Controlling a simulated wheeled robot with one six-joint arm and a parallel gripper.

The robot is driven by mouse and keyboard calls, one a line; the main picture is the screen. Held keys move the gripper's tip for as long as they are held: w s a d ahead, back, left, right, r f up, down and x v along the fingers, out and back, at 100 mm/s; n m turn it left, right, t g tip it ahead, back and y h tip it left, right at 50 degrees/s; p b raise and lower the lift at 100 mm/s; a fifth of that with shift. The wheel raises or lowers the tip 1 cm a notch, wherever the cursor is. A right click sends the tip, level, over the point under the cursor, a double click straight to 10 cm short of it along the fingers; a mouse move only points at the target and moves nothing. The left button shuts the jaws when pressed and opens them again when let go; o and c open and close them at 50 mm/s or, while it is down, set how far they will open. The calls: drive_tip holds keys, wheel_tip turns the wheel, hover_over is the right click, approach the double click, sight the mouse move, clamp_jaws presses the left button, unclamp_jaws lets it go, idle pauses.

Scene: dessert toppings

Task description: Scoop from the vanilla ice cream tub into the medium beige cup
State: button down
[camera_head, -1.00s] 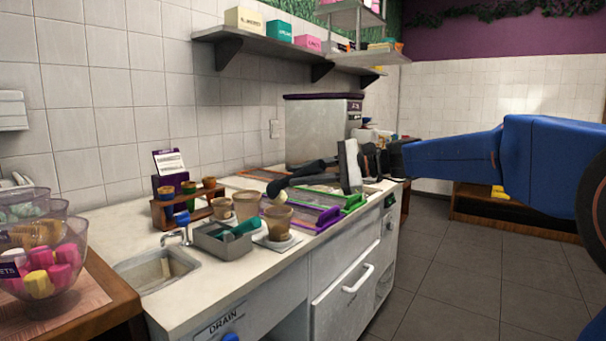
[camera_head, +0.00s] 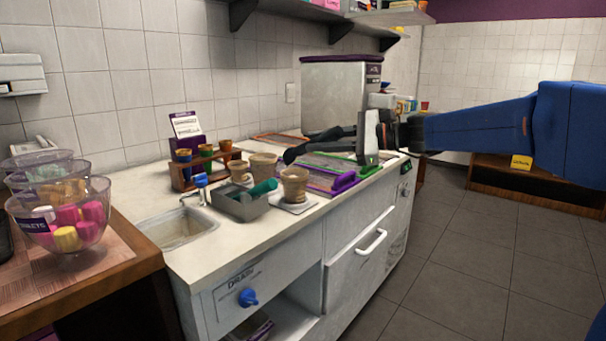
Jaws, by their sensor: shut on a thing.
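My gripper (camera_head: 366,140) comes in from the right above the counter and is shut on a dark scoop (camera_head: 320,144). The scoop points left, its bowl end above the counter behind the cups; whether it holds anything is too small to tell. A beige cup (camera_head: 295,186) stands upright on a flat white plate or scale at the front. Two more beige cups stand behind and left of it, a larger-looking one (camera_head: 264,166) and a small one (camera_head: 239,172). I cannot read which is the medium one. Tubs with purple (camera_head: 344,182) and green (camera_head: 370,170) edges lie under the gripper; the vanilla tub is not identifiable.
A grey bin (camera_head: 240,207) with a green-handled tool stands left of the front cup. Further left are a sink (camera_head: 180,228) and a wooden cone rack (camera_head: 184,176). A steel machine (camera_head: 335,95) stands behind. Bowls of toppings (camera_head: 64,215) sit at the near left.

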drive_tip(key=shift+r, duration=3)
drive_tip(key=n+g, duration=0.1)
drive_tip(key=n, duration=0.1)
drive_tip(key=r+n+g, duration=0.1)
drive_tip(key=n, duration=0.1)
drive_tip(key=shift+w+n+h, duration=0.1)
drive_tip(key=shift+n+h, duration=0.3)
drive_tip(key=n, duration=0.1)
drive_tip(key=n+g+h, duration=0.1)
drive_tip(key=n, duration=0.1)
drive_tip(key=shift+r, duration=0.35)
drive_tip(key=n+h, duration=0.1)
drive_tip(key=n, duration=0.1)
drive_tip(key=r+n+h, duration=0.1)
drive_tip(key=n, duration=0.2)
drive_tip(key=shift+g+h, duration=0.3)
drive_tip(key=shift+r+n+h, duration=0.15)
drive_tip(key=shift+n+h, duration=0.35)
drive_tip(key=shift+n, duration=0.4)
